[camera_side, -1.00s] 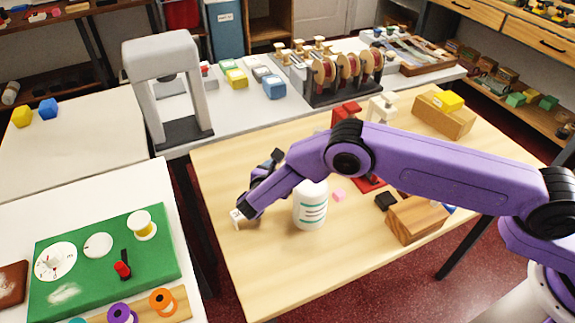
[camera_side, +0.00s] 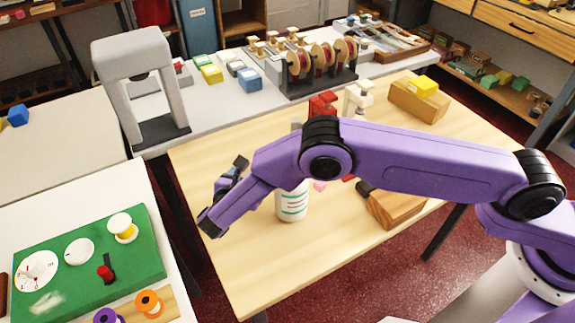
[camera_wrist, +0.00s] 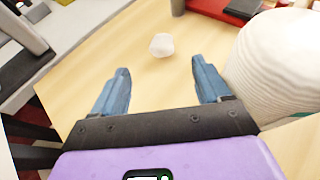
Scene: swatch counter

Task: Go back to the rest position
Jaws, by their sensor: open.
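My gripper (camera_wrist: 160,66) is open, its two blue-grey fingers apart with nothing between the tips in the wrist view. A small rounded white piece (camera_wrist: 161,45) lies on the wooden table just beyond the fingertips, apart from them. In the side view my gripper (camera_side: 220,192) is over the table's left part, left of a white bottle, and my purple wrist partly hides it; the white piece is not visible there. The white bottle (camera_side: 292,207) stands upright on the table, its top hidden behind my forearm. It looms large at the right of the wrist view (camera_wrist: 278,65).
A wooden block (camera_side: 395,208), a red stand (camera_side: 323,103) and a white stand (camera_side: 358,97) are on the table around my arm. A grey arch-shaped frame (camera_side: 105,65) stands at back left. A green board (camera_side: 60,262) lies on the left counter. The table's front left is clear.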

